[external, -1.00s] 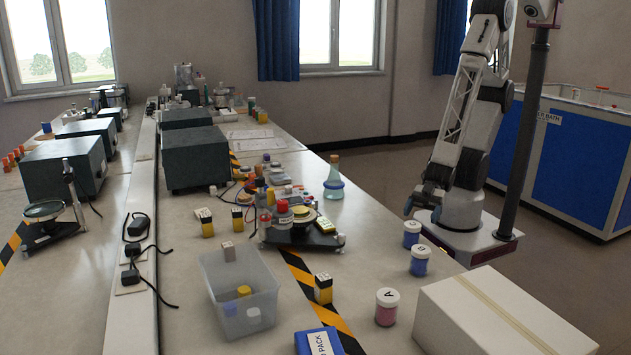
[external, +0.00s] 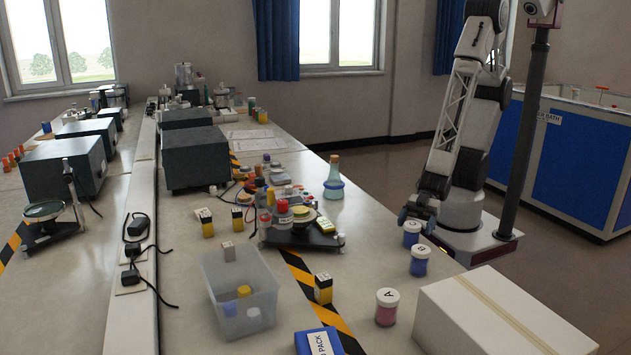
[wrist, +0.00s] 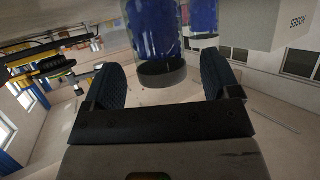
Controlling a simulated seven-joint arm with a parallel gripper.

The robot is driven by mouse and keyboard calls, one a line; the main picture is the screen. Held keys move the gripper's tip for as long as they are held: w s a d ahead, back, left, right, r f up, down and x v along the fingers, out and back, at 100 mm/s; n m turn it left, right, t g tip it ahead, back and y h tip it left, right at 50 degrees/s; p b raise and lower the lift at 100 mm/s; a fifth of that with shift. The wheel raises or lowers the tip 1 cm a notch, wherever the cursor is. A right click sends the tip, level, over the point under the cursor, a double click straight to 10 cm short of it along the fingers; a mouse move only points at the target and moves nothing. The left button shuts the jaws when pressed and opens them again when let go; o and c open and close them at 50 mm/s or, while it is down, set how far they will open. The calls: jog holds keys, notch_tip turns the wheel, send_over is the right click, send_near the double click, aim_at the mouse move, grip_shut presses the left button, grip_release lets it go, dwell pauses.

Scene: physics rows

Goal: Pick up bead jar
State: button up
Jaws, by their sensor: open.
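Which one is the bead jar I cannot tell. My gripper (external: 416,215) is just above and behind the farthest blue jar. In the wrist view my gripper (wrist: 160,66) has its two dark fingers wide apart, with nothing held. A blue jar (wrist: 155,35) shows ahead between the fingers, and part of a second blue jar (wrist: 203,18) is beyond it.
A large white box (external: 500,315) stands at the front right, close to the jars. A clear bin (external: 240,295) with small items, a yellow-black block (external: 323,288) and a blue pack (external: 318,342) are left of them. A conical flask (external: 333,180) stands farther back.

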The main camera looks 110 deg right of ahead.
aim_at(414, 223)
jog(key=shift+x, duration=0.95)
jog(key=c, duration=1)
jog(key=shift+r, duration=0.15)
jog(key=shift+r, duration=4.9)
